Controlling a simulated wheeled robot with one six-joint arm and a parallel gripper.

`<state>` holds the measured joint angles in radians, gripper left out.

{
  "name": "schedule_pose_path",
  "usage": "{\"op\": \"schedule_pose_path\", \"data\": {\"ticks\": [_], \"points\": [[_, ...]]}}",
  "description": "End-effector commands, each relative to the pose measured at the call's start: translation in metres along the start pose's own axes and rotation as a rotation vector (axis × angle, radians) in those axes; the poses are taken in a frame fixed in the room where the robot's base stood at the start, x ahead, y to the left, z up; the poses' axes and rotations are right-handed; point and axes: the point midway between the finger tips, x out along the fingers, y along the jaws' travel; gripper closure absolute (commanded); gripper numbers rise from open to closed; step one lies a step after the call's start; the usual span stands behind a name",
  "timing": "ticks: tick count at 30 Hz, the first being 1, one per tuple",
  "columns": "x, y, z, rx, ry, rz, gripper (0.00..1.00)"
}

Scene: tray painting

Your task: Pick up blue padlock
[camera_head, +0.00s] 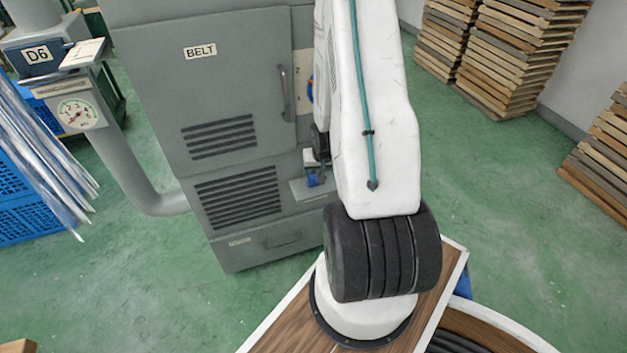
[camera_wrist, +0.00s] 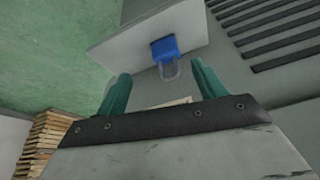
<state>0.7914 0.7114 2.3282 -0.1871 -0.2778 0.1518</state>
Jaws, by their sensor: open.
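The blue padlock (camera_wrist: 165,48) lies on a small grey shelf (camera_wrist: 120,38) in the wrist view, its silver shackle pointing toward my gripper. In the head view the padlock (camera_head: 312,180) shows as a small blue shape on the shelf (camera_head: 299,192) at the cabinet's front, partly hidden by my arm. My gripper (camera_wrist: 160,82) has two green fingers spread apart, with nothing between them. The padlock is beyond the fingertips, roughly centred between them in the wrist view. Whether the fingers are level with it cannot be told.
A grey cabinet marked BELT (camera_head: 200,100) with vents and a handle stands behind the shelf. A grey pipe with a gauge (camera_head: 77,114) is to its left, beside blue crates (camera_head: 22,215). Wooden pallets (camera_head: 510,50) are stacked at the right. Green floor is clear between.

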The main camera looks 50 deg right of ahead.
Motion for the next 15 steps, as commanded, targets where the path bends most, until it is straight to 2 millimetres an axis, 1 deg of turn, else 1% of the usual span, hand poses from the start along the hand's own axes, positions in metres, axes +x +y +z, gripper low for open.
{"op": "schedule_pose_path", "data": {"ticks": [2,11,15], "points": [[0.006,-0.001,-0.003,0.002,0.015,-0.003,0.30],[0.035,-0.005,-0.005,0.000,0.016,-0.004,0.30],[0.057,-0.011,-0.005,0.001,0.014,-0.003,0.30]]}}
